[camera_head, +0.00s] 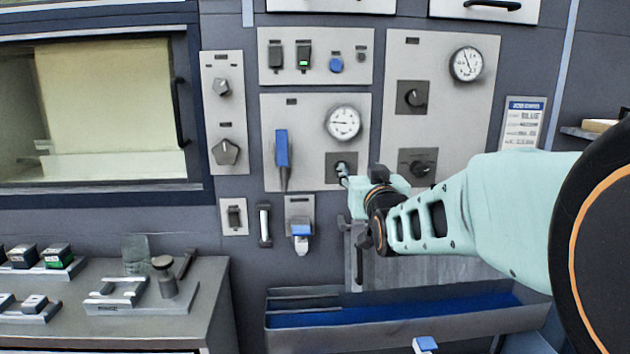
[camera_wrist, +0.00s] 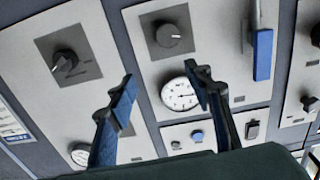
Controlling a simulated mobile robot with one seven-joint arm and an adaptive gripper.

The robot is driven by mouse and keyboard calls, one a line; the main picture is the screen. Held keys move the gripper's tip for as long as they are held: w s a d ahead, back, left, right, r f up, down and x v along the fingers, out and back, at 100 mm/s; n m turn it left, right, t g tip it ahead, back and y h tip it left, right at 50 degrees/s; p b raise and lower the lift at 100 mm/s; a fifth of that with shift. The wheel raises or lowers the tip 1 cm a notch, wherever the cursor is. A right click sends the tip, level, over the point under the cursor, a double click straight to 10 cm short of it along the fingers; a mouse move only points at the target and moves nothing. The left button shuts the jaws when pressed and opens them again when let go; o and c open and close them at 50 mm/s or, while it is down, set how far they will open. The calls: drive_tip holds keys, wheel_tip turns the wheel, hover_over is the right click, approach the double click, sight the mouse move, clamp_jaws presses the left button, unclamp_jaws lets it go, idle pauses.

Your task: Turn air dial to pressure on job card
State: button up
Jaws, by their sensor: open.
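My gripper (camera_head: 345,172) is open and empty, its tip in front of a dark dial (camera_head: 341,168) under a round gauge (camera_head: 343,123) on the middle panel. In the wrist view this dial (camera_wrist: 168,35) shows beyond the gap between my fingertips (camera_wrist: 160,78), not between them. The gauge (camera_wrist: 180,94) shows there too, with its needle pointing left in the head view. I cannot read the dial's label.
A blue-handled lever (camera_head: 282,150) is left of the dial. The right panel has another gauge (camera_head: 466,64), an upper knob (camera_head: 412,97) and a lower knob (camera_head: 418,167). A blue-lined trough (camera_head: 400,316) lies below. A bench (camera_head: 215,285) stands at the lower left.

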wheel_tip(320, 180, down, 4)
drive_tip(key=a, duration=0.2)
drive_tip(key=w, duration=0.9)
drive_tip(key=shift+w+r+y, duration=0.25)
drive_tip(key=shift+w+y, duration=0.1)
drive_tip(key=shift+y, duration=0.05)
drive_tip(key=c, duration=1.2)
